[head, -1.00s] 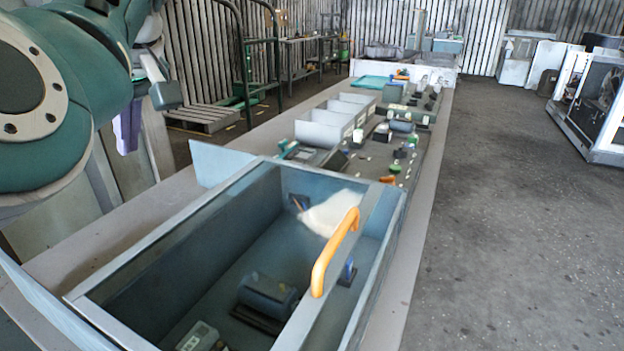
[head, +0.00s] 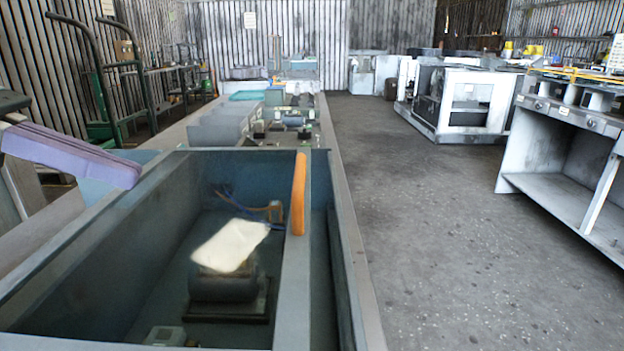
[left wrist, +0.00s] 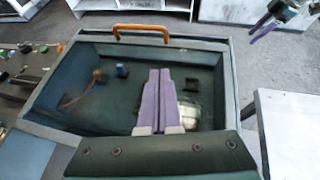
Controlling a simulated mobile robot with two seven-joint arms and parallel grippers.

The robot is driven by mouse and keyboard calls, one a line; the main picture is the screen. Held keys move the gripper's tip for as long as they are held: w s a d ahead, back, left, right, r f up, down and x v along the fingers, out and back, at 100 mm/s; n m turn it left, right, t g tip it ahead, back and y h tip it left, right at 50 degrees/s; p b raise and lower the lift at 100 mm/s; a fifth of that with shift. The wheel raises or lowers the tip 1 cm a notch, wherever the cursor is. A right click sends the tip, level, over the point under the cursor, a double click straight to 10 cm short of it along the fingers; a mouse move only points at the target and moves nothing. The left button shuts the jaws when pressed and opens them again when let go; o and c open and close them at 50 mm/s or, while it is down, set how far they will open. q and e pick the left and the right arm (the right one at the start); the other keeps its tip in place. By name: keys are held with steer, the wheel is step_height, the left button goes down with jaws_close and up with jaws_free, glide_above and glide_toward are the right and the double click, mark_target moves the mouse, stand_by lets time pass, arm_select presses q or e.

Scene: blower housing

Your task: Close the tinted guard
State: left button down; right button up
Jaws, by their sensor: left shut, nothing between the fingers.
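The tinted guard (head: 292,270) is a grey frame with a see-through tinted pane and an orange handle (head: 298,195) along its right bar. It lies over the blue-grey housing box (head: 348,240). A strip of the box interior shows between the guard's right bar and the box's right wall, so I cannot tell that it is flush. My left gripper (head: 130,172), with purple fingers, is shut and empty at the left edge of the guard. In the left wrist view its fingers (left wrist: 160,72) overlie the pane, apart from the handle (left wrist: 140,33). My right gripper (left wrist: 262,27) shows at the upper right.
Inside the box, a motor-like block (head: 225,287) sits under a bright reflection. A long bench with grey bins (head: 220,125) runs away behind the box. The floor (head: 440,230) at the right is clear up to a grey workbench (head: 560,190).

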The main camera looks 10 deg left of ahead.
arm_select(q)
steer(key=shift+s+d+f+g, duration=0.15)
steer(key=shift+s+f+g, duration=0.25)
steer(key=shift+s+f, duration=0.05)
steer(key=shift+w+d+f+m, duration=0.1)
steer(key=shift+d+f+m, duration=0.05)
steer(key=shift+d+m, duration=0.15)
steer(key=p, duration=0.2)
glide_toward(306, 239)
steer(key=shift+w+a+f, duration=0.1)
steer(key=shift+w+f, duration=0.1)
steer(key=shift+f, duration=0.3)
steer(key=shift+w+a+f, duration=0.15)
steer(key=shift+w+f, duration=0.1)
steer(key=shift+f, duration=0.25)
steer(key=d, duration=0.1)
steer(key=w+d+p, duration=0.1)
steer(key=d, duration=0.1)
steer(key=shift+w+d+f+p, duration=0.1)
steer(key=shift+w+f+p, duration=0.05)
steer(key=shift+w+p, duration=0.15)
steer(key=shift+w+d+f, duration=0.1)
steer(key=shift+d+f, duration=0.05)
steer(key=shift+d, duration=0.25)
steer(key=d, duration=0.2)
steer(key=w+d, duration=0.1)
steer(key=d, duration=0.1)
steer(key=shift+d, duration=0.2)
